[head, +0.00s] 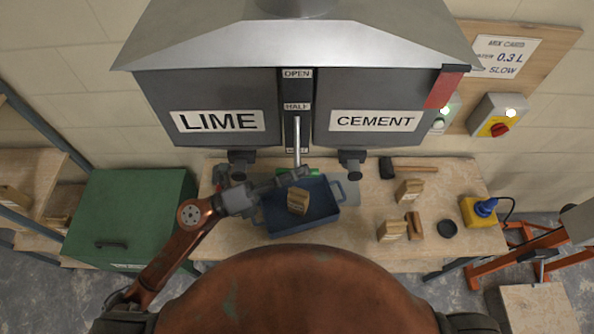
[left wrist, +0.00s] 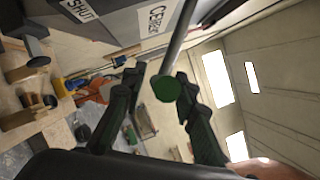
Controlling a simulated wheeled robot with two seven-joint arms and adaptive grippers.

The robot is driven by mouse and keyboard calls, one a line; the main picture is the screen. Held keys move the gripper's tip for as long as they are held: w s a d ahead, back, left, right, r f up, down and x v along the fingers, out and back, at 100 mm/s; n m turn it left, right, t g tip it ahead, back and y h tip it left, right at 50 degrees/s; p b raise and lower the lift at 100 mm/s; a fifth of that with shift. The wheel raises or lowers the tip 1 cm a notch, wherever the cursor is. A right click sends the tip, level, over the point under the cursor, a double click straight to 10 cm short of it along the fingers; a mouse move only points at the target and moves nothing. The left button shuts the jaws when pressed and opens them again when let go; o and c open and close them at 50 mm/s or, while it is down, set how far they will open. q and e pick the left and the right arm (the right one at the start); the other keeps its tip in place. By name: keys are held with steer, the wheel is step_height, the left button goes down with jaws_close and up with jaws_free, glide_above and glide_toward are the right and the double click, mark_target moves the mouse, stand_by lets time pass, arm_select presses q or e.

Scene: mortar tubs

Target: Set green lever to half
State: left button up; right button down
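The lever is a bright metal rod (head: 296,140) in the slot between the LIME and CEMENT bins, hanging down and out past the lower label. The slot is marked OPEN at the top and HALF lower down. The lever's round green knob (left wrist: 166,88) shows in the left wrist view. My left gripper (head: 293,176) is at the rod's lower end. The right gripper is not in view.
A blue tub (head: 325,221) holding a small paper bag (head: 298,201) stands on the bench (head: 365,235) below the gripper. Bin outlets (head: 352,160) hang close on both sides. A green chest (head: 125,215) is at left. Blocks and a hammer (head: 408,168) lie at right.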

arm_select(q)
steer(key=c, duration=0.6)
jaws_close()
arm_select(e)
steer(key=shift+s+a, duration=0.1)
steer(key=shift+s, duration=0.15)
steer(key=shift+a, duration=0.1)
arm_select(q)
steer(key=shift+w+r, duration=0.1)
